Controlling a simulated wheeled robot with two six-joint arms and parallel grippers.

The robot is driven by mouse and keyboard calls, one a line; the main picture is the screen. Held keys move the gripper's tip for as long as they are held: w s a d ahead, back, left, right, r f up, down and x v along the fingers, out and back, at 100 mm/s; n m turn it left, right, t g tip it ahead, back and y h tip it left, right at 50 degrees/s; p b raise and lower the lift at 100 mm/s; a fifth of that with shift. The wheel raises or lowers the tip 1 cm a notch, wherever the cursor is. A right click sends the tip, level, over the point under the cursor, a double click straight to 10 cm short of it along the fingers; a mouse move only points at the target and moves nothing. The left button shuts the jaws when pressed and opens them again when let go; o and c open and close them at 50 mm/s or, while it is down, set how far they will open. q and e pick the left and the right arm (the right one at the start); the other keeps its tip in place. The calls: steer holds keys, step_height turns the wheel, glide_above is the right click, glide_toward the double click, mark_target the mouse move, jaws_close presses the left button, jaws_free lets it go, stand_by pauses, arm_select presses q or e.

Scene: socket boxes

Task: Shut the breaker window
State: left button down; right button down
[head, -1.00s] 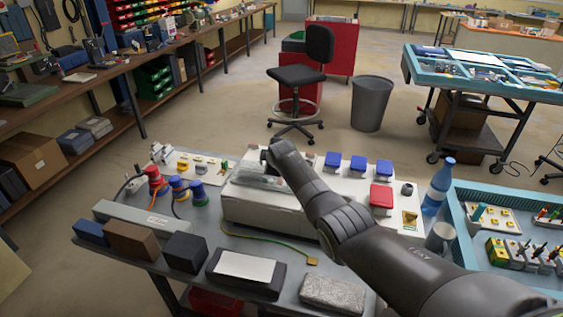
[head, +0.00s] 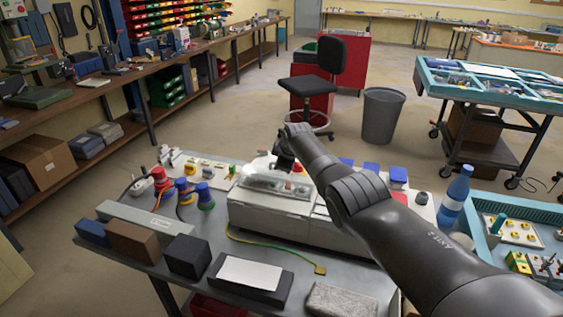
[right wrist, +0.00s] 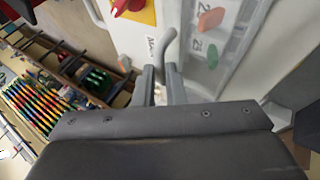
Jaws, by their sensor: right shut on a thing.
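The breaker box (head: 262,212) is a pale grey case on the near table, left of my right arm. A clear breaker window (head: 275,183) lies on its top; I cannot tell how far it stands open. My right gripper (head: 284,163) is at the far edge of this window, its fingers mostly hidden by the arm. In the right wrist view, my right gripper (right wrist: 162,84) is shut on a grey curved handle (right wrist: 168,45). Right of the handle are an orange switch (right wrist: 210,18) and a green switch (right wrist: 212,56) in the box. My left gripper is not in view.
Coloured sockets (head: 204,196) stand left of the box. Dark blocks (head: 187,256) and a green-yellow cable (head: 268,240) lie in front. A blue bottle (head: 455,194) and a teal tray (head: 535,217) are at the right. My right arm hides part of the table.

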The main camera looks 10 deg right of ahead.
steer(key=shift+w+d+r+t, duration=0.15)
steer(key=shift+w+d+r, duration=0.1)
steer(key=shift+r, duration=0.2)
steer(key=shift+w+d+r+t, duration=0.15)
steer(key=shift+w+d+r, duration=0.1)
steer(key=shift+r, duration=0.2)
steer(key=c, duration=1.7)
jaws_free()
steer(key=shift+w+f, duration=0.15)
steer(key=shift+o, duration=1)
steer(key=shift+w+d+f, duration=0.1)
steer(key=shift+w+f, duration=0.25)
